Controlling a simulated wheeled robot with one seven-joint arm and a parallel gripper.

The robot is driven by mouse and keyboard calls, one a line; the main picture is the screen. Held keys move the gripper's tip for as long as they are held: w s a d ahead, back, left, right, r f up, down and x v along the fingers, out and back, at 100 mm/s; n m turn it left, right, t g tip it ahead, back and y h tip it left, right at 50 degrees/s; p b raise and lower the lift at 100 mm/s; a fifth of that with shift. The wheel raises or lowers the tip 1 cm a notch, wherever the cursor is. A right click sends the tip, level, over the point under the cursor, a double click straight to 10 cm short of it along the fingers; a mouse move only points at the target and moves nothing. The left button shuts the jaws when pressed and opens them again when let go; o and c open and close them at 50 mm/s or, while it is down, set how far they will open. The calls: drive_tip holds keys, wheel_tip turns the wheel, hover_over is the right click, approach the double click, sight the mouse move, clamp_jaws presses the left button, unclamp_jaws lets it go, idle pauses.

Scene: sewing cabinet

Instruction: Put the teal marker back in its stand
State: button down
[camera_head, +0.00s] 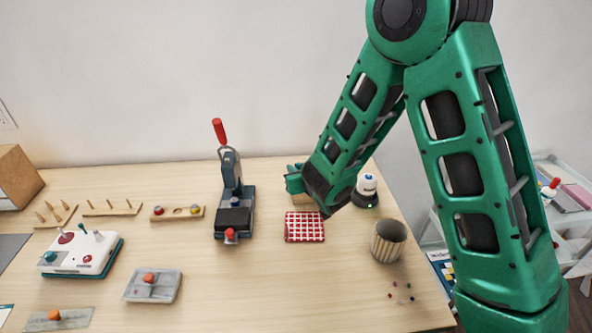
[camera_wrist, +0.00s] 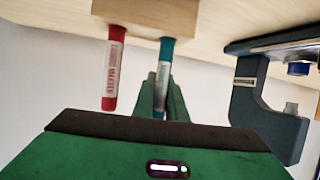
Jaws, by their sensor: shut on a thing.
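The teal marker (camera_wrist: 162,75) is between the green fingers of my gripper (camera_wrist: 160,98), which is shut on it. One end of the marker meets the edge of the wooden stand (camera_wrist: 140,14); I cannot tell whether it sits in a hole or only in front of the block. A red marker (camera_wrist: 114,70) is at the same stand, to the left of the teal one in the wrist view. In the head view my gripper (camera_head: 294,180) is at the back of the table, just above the stand (camera_head: 300,200), which my arm mostly hides. The teal marker cannot be made out there.
A red checked cloth (camera_head: 304,227) lies in front of the stand. A grey press with a red handle (camera_head: 232,190) stands to the left; its dark frame (camera_wrist: 262,105) shows in the wrist view.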

drive_tip(key=shift+f, duration=0.5)
idle(0.3)
drive_tip(key=c, duration=1.7)
unclamp_jaws()
drive_tip(key=shift+s+r, duration=0.1)
